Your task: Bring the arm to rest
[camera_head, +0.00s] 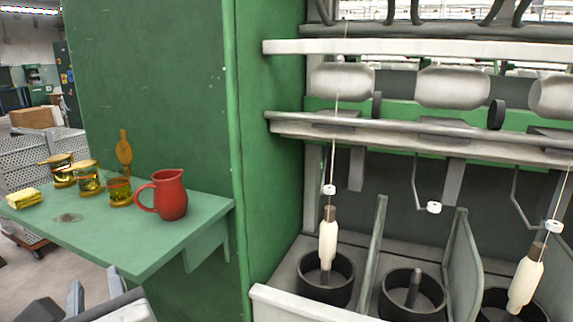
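My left gripper (95,288) shows at the bottom left edge of the head view, low in front of the green shelf (150,258). Its two fingers stand apart with a gap between them, and I see nothing held in it. The rest of the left arm is mostly cut off by the lower edge of the picture. My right gripper and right arm are not in view.
On the shelf are a red jug (170,195), several amber jars and a yellow cloth-like bundle (24,197). Right of the green frame wall (160,80) are spinning spindles: one bobbin (328,245) stands at a pot, another (526,280) is tilted.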

